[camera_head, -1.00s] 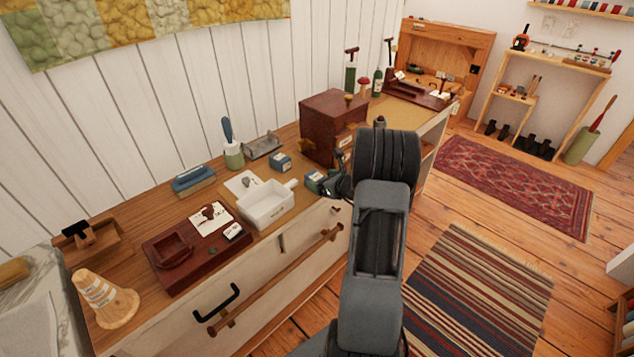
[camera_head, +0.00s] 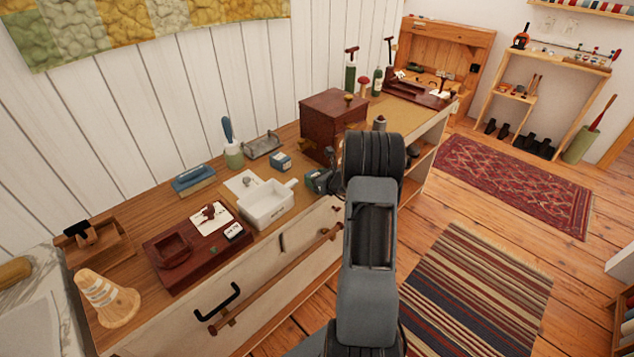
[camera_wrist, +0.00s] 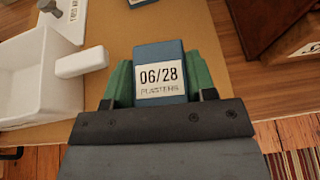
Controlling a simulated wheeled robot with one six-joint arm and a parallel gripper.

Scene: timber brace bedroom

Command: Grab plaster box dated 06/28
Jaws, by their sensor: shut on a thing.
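The plaster box dated 06/28 (camera_wrist: 160,65) is a small blue box with a white label reading "06/28 PLASTERS", in the wrist view. My gripper (camera_wrist: 159,82) is shut on it, with a green-lined finger on each side. The wrist view does not settle whether the box is on or just above the tan mat. In the head view my gripper (camera_head: 322,182) is at the worktop, right of the white tray, and mostly hides the box. Another small blue box (camera_head: 280,162) stands further back, its label unreadable.
A white handled tray (camera_head: 266,204) is just left of my gripper; its handle points toward the held box. A dark red wooden cabinet (camera_head: 326,125) stands close behind and to the right. A dark red tray (camera_head: 185,255) lies further left.

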